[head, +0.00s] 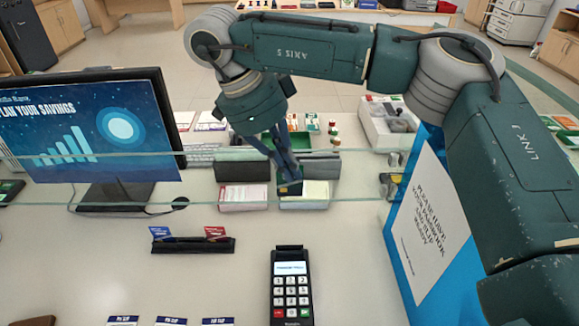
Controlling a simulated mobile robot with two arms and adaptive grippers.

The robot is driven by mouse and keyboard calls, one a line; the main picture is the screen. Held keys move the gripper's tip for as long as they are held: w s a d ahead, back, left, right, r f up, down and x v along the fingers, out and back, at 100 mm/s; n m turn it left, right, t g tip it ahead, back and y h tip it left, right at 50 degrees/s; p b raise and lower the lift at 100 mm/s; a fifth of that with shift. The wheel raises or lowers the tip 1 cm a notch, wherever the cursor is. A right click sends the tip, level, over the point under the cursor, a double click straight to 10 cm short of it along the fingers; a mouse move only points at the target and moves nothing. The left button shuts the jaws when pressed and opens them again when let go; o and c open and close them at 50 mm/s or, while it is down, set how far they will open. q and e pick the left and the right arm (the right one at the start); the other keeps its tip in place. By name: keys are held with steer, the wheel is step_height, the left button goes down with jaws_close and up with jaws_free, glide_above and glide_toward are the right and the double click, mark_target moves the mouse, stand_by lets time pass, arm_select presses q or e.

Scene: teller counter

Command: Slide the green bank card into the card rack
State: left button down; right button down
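The black card rack (193,245) stands on the counter left of centre. A blue card (160,233) stands at its left end and a red card (215,232) at its right end, with a gap between them. My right gripper (289,178) points down behind the glass edge, beyond and to the right of the rack, over the dark and white boxes. Its fingers look close together, and a small dark piece shows at the tips. My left gripper is not in view.
A glass screen (100,204) crosses the counter between the rack and my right gripper. A card terminal (291,285) stands in front. A monitor (90,130) is at left, and a blue sign holder (405,262) is at right.

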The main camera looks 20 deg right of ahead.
step_height(320, 180, up, 3)
steer(key=shift+p, duration=1.25)
